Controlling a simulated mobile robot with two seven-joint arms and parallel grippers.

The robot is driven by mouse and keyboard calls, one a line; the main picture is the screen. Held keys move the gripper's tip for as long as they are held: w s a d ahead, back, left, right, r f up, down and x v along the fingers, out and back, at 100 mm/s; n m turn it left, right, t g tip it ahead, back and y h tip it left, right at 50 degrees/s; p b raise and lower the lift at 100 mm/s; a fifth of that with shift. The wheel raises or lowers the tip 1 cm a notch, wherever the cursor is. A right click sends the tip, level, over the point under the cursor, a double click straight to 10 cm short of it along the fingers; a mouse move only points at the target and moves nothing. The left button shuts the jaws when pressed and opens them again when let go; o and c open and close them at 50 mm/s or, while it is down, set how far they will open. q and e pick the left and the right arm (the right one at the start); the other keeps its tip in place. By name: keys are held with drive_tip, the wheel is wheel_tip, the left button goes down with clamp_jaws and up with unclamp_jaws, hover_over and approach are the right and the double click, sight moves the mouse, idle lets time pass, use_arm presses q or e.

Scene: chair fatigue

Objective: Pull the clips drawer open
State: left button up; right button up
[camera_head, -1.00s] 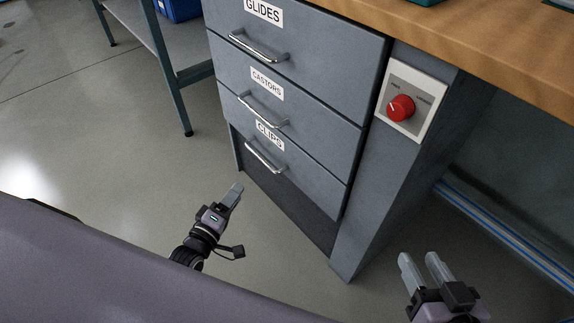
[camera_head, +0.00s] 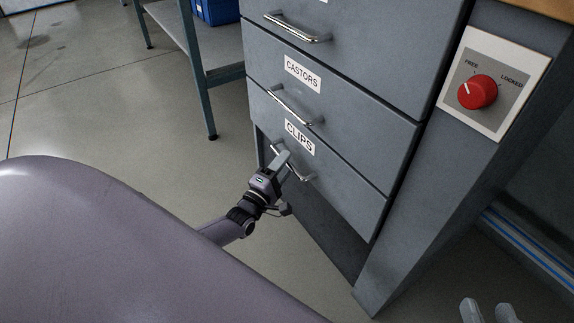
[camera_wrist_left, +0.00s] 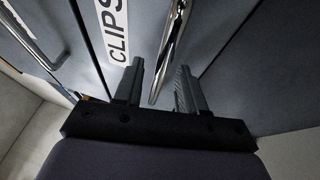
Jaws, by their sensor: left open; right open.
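The clips drawer (camera_head: 340,190) is the lowest labelled drawer of the grey cabinet, and its front looks flush with the others. Its silver bar handle (camera_head: 303,174) sits below the CLIPS label (camera_head: 300,138). My left gripper (camera_head: 284,163) is at this handle and hides part of it. In the left wrist view my left gripper (camera_wrist_left: 158,88) is open, with the handle (camera_wrist_left: 168,55) running between its two fingers and a gap on each side. The CLIPS label (camera_wrist_left: 115,35) shows beside it. My right gripper (camera_head: 487,310) is open and empty at the bottom right, only its fingertips in view.
The castors drawer (camera_head: 330,110) is directly above. A red knob (camera_head: 477,92) points towards FREE on a panel right of the drawers. A table leg (camera_head: 199,80) and a blue bin (camera_head: 216,10) stand behind. The floor left of the cabinet is clear.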

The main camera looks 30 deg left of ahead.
use_arm(q)
drive_tip(key=shift+w+r, duration=0.1)
drive_tip(key=shift+w, duration=0.55)
use_arm(e)
drive_tip(key=shift+d+r, duration=0.15)
